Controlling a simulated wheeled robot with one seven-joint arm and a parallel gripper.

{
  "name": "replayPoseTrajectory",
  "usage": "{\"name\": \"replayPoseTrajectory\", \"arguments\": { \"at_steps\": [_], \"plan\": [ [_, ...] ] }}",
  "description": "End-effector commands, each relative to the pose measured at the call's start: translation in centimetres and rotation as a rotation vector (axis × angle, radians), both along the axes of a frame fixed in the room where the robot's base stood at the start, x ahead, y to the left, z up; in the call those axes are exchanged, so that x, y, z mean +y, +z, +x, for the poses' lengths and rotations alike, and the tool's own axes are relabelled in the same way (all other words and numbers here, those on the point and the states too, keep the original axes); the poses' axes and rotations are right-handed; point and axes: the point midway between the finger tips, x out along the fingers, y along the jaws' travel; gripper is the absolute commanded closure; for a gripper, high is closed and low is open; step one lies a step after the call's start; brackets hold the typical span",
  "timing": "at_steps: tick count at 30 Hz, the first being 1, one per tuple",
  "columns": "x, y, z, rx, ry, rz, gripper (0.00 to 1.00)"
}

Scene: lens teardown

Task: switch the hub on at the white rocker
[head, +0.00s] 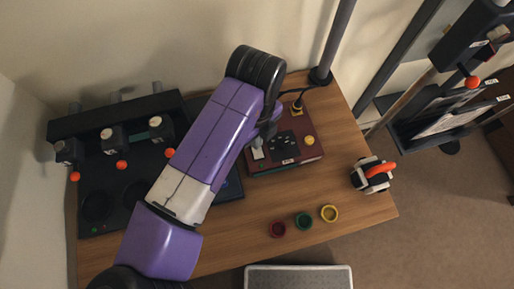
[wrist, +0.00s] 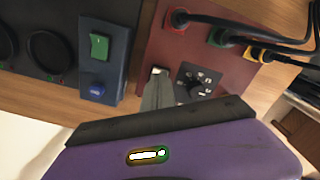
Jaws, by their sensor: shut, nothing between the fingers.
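The hub is a dark red box (head: 312,150) on the wooden table, and it fills the upper middle of the wrist view (wrist: 225,75). Its white rocker (head: 258,154) is near the left edge of its top face, left of a black dial panel. In the wrist view the rocker (wrist: 160,71) shows just beyond my fingertips. My gripper (wrist: 157,82) is shut and empty, its fingers pointing at the rocker and covering its near part. I cannot tell whether they touch it or which way it is tipped. In the head view my purple arm hides part of the hub's left side.
A blue box with a green rocker (wrist: 99,45) and a blue button (wrist: 97,88) stands left of the hub. Dark cables run from red, green and yellow plugs (wrist: 258,53). Red, green and yellow rings (head: 329,213) lie in front. A black fixture (head: 115,122) stands left.

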Motion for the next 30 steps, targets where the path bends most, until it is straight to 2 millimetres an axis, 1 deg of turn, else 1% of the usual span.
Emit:
{"name": "replayPoseTrajectory", "arguments": {
  "at_steps": [30],
  "plan": [
    [0.0, -1.5, 0.0, 0.000, 0.000, 0.000, 1.00]
  ]
}}
